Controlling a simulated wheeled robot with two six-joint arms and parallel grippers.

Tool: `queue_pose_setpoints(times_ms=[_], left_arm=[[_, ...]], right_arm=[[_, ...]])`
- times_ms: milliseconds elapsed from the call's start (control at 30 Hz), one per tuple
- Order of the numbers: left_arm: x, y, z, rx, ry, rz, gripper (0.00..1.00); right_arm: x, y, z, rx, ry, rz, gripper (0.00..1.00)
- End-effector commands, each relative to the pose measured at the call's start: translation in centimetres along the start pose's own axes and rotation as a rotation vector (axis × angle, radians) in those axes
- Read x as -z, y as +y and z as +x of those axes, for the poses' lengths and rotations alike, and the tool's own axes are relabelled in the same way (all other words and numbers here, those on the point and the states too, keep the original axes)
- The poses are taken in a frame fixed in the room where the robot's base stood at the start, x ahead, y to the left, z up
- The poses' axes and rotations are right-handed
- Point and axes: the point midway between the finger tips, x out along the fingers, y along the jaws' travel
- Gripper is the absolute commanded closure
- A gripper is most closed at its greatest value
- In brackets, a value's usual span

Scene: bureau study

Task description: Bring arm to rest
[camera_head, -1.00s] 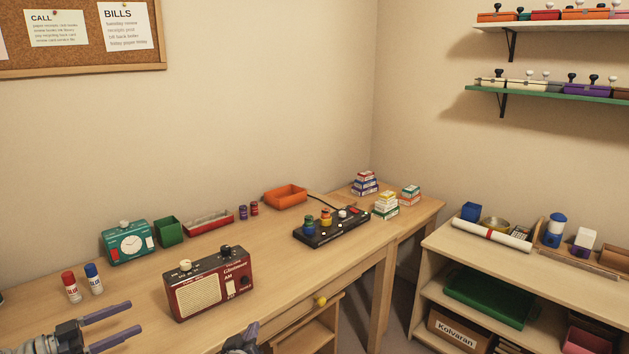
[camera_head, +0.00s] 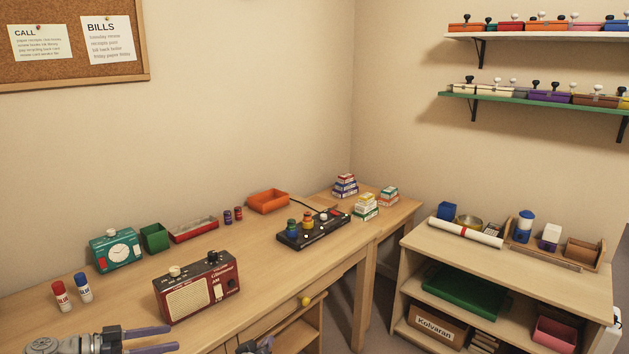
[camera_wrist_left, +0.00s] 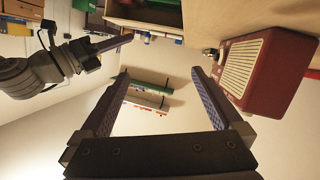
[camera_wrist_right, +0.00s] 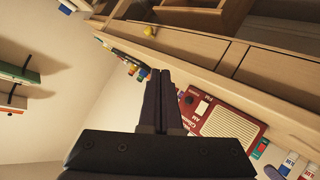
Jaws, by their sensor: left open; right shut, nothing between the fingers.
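My left gripper (camera_head: 150,340) is at the lower left of the head view, over the desk in front of the red radio (camera_head: 197,288). Its two fingers are apart with nothing between them; in the left wrist view the open fingers (camera_wrist_left: 165,95) show, with the radio (camera_wrist_left: 270,70) beyond the right one. My right gripper (camera_head: 258,346) shows only in part at the bottom edge of the head view, near the desk's front edge. In the right wrist view its fingers (camera_wrist_right: 162,90) are together and empty, with the radio (camera_wrist_right: 225,118) to their right.
The desk (camera_head: 120,305) holds two glue bottles (camera_head: 72,291), a teal clock (camera_head: 116,250), a green box (camera_head: 154,237), a red tray (camera_head: 194,229), an orange tray (camera_head: 268,201) and a black panel (camera_head: 314,229). A low shelf unit (camera_head: 470,252) stands at right. A yellow drawer knob (camera_head: 306,301) sticks out in front.

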Motion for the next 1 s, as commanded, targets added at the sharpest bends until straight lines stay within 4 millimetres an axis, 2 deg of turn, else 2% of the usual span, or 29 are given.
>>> queue_pose_setpoints(times_ms=[33,167,300,500,633,800,1000], left_arm=[[0.6,1.1,1.5,-0.020,-0.044,-0.030,0.00],[0.4,3.6,5.8,-0.059,-0.199,-0.134,0.00],[-0.3,7.8,10.8,-0.074,-0.436,-0.259,0.00],[-1.5,13.9,15.5,0.005,-0.775,-0.373,0.00],[-1.9,17.7,17.1,0.115,-0.965,-0.396,0.00],[-1.6,22.0,17.9,0.310,-1.152,-0.369,0.00],[-0.4,25.2,18.0,0.532,-1.244,-0.294,0.00]], right_arm=[[0.1,1.3,-0.2,-0.006,-0.032,0.002,1.00],[-1.2,4.2,-0.2,-0.017,-0.142,0.004,1.00],[-3.1,7.9,-0.9,-0.013,-0.306,0.006,1.00],[-6.0,12.2,-3.0,0.040,-0.541,0.007,1.00],[-7.4,14.5,-5.1,0.103,-0.684,0.009,1.00],[-8.6,16.8,-8.4,0.216,-0.848,0.015,1.00],[-9.2,18.4,-11.8,0.350,-0.978,0.023,1.00]])
